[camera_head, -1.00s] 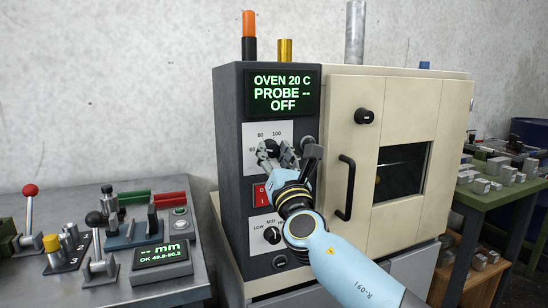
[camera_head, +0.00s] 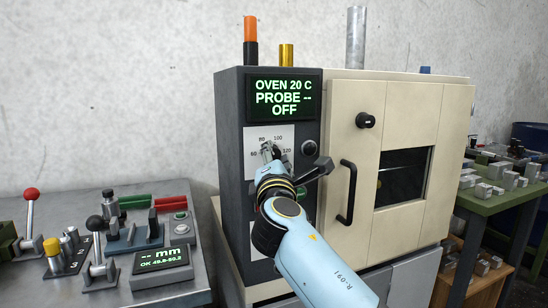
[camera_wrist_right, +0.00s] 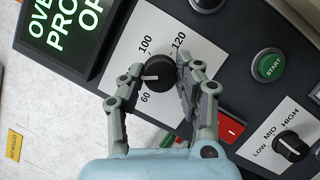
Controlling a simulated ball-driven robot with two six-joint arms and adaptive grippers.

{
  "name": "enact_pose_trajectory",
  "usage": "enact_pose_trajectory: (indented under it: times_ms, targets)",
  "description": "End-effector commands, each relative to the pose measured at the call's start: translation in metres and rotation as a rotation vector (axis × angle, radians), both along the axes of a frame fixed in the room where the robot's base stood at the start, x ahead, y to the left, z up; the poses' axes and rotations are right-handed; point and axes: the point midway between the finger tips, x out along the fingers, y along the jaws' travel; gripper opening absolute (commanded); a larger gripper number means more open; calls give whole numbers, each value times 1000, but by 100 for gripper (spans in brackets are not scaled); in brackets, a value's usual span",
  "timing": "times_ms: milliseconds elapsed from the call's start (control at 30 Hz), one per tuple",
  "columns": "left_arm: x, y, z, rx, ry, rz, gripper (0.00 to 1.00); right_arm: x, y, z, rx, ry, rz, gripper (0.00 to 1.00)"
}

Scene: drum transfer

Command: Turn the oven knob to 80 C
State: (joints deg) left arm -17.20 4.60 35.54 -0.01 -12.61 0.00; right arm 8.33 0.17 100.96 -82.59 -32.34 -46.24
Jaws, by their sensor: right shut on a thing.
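The black oven knob (camera_wrist_right: 159,72) sits on a white dial plate (camera_head: 255,135) marked 60, 80, 100 and 120. My right gripper (camera_wrist_right: 157,84) is shut on the knob, one finger on each side of it. In the head view the right gripper (camera_head: 270,155) covers most of the knob. In the wrist view the knob's white mark points left, between the 60 and 100 labels; a finger hides the 80 there. The oven display (camera_head: 283,97) reads OVEN 20 C, PROBE --, OFF. My left gripper is not in view.
Close by on the panel are a green START button (camera_wrist_right: 269,65), a red switch (camera_wrist_right: 231,127) and a LOW-MID-HIGH knob (camera_wrist_right: 291,147). The oven door handle (camera_head: 347,192) stands out to the right. A bench with levers (camera_head: 95,250) is at the left.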

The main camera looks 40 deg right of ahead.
Motion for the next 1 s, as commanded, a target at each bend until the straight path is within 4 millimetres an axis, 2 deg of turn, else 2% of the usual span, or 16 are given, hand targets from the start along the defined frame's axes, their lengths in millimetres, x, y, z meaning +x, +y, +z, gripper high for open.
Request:
enact_pose_trajectory:
  times_ms: [600,633,700,800,1000]
  targets:
    - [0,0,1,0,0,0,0,0,0,-1,38,-7,-1,1]
    - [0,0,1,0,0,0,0,0,0,-1,38,-7,-1,37]
    - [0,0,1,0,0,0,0,0,0,-1,38,-7,-1,46]
    - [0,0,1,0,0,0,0,0,0,-1,38,-8,-1,56]
    - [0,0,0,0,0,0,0,0,0,0,38,-8,-1,56]
